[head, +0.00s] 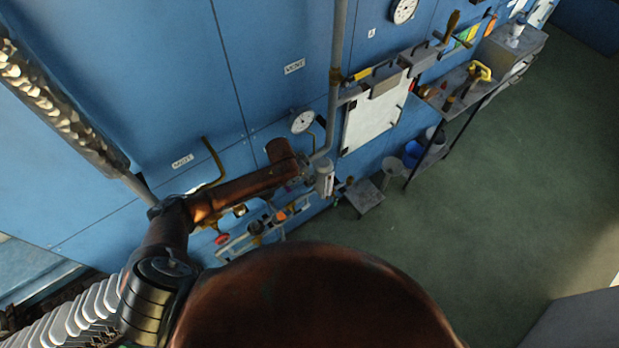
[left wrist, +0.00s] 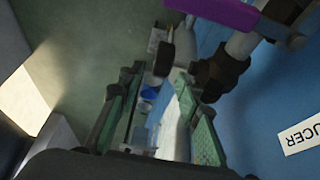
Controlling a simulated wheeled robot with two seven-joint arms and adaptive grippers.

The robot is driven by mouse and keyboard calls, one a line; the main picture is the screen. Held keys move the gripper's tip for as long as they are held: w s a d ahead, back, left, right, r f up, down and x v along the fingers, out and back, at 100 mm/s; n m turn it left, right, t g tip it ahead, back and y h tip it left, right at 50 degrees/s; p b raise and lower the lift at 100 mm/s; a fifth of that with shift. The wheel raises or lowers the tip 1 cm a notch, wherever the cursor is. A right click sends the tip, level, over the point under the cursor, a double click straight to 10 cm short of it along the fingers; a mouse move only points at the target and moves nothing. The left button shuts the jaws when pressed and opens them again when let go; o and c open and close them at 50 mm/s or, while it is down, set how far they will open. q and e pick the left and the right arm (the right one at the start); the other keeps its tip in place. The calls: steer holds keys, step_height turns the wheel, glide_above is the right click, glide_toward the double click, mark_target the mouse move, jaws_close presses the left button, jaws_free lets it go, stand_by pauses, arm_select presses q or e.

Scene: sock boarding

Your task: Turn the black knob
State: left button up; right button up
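In the left wrist view my left gripper (left wrist: 157,92) is open, its two green-padded fingers apart with nothing held between them. A dark, knob-like piece (left wrist: 163,59) shows just beyond the fingertips; I cannot tell if it is the black knob. A second black piece (left wrist: 221,74) is beside the right finger, near a grey pipe (left wrist: 245,38). No black knob is clear there. My right gripper is not in view.
The blue wall (head: 275,55) carries gauges (head: 302,121), a vertical pipe (head: 337,70), a white panel (head: 371,117) and a red valve wheel (head: 222,238). A shelf table (head: 452,103) stands along it. A purple handle (left wrist: 215,10) is near the gripper. Green floor (head: 480,200) is clear.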

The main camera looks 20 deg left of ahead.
arm_select(q)
steer(key=shift+x, duration=2.1)
steer(key=shift+c, duration=0.3)
jaws_close()
